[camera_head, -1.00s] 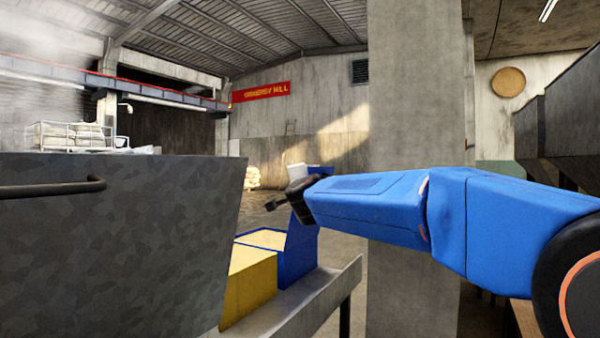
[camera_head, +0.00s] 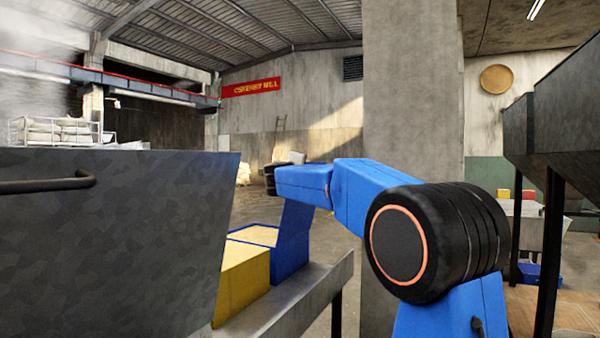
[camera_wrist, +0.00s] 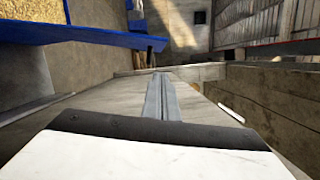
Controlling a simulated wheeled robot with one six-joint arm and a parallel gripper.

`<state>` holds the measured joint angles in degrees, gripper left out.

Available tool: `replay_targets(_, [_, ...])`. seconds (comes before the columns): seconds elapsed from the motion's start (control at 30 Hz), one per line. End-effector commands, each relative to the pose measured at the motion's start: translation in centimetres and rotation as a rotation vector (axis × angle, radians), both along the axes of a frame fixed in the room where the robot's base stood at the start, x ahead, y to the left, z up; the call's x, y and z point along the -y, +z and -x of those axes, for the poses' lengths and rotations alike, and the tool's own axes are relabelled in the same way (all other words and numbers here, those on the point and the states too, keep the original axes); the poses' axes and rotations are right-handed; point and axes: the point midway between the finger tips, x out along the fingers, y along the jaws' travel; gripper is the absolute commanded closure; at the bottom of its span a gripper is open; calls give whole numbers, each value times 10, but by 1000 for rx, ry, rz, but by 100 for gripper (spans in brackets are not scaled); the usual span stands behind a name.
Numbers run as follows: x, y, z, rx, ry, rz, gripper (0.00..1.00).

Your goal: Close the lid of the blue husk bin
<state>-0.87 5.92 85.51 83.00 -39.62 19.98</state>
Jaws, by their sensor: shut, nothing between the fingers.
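The blue husk bin (camera_head: 284,262) stands on a grey ledge behind a yellow bin (camera_head: 243,280). Its blue lid (camera_head: 297,222) stands open, steeply raised at the bin's right side. My gripper (camera_head: 270,179) is at the upper left of the lid in the head view, its fingers small and hard to make out. In the wrist view my gripper (camera_wrist: 162,97) is shut with its fingers together and nothing between them. A long blue edge (camera_wrist: 70,37) crosses the upper left there, apart from the fingertips in the picture. Whether it is the lid or the bin's rim I cannot tell.
A large dark metal hopper (camera_head: 110,240) with a bar handle fills the left front. A concrete pillar (camera_head: 412,100) rises right of the bins, behind my arm. The grey ledge (camera_head: 300,300) runs under the bins. Dark hoppers on legs (camera_head: 555,130) stand at the right.

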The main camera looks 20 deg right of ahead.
Motion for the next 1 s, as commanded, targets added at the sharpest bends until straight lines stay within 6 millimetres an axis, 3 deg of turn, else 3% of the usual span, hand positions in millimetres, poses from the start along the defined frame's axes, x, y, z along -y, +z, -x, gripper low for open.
replay_targets(0.17, [21, 1, -25, -1, -1, 1, 100])
replay_targets(0.4, [2, 8, -49, 0, 3, 0, 100])
replay_targets(1.0, [-4, 12, -57, -2, 1, 2, 100])
